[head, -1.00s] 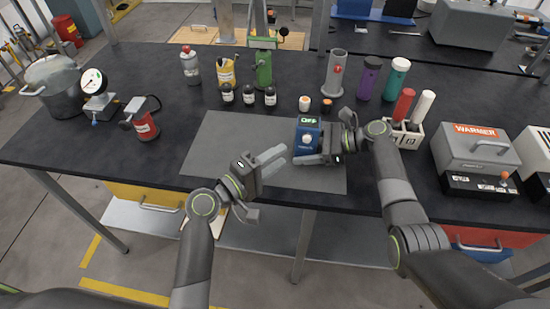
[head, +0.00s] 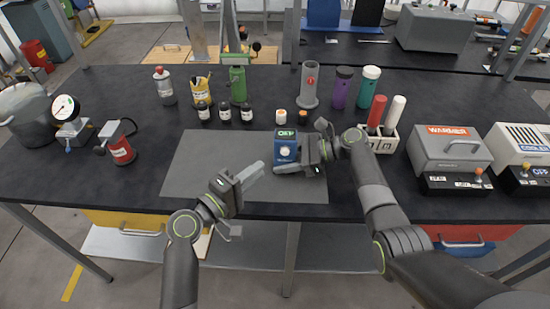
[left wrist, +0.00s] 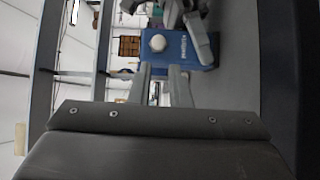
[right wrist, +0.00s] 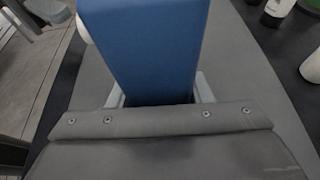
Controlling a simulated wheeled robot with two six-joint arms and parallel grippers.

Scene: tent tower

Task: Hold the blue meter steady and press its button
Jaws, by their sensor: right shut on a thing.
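The blue meter (head: 287,145) is upright over the grey mat, its dark display showing green lettering and a round pale button on its front. My right gripper (head: 303,161) is shut on the meter from the right. The meter's blue body fills the space between its fingers in the right wrist view (right wrist: 150,50). I cannot tell whether its base touches the mat. My left gripper (head: 256,172) is empty, its fingers slightly apart, left of and nearer than the meter. In the left wrist view the meter (left wrist: 190,50) and its white button (left wrist: 158,43) show beyond the fingertips.
The grey mat (head: 200,165) is mostly clear on its left. Several small bottles (head: 225,113) stand behind it. A white holder (head: 385,143) with red and white sticks and a warmer (head: 448,150) stand right. A pressure gauge (head: 66,110) and red canister (head: 118,145) stand left.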

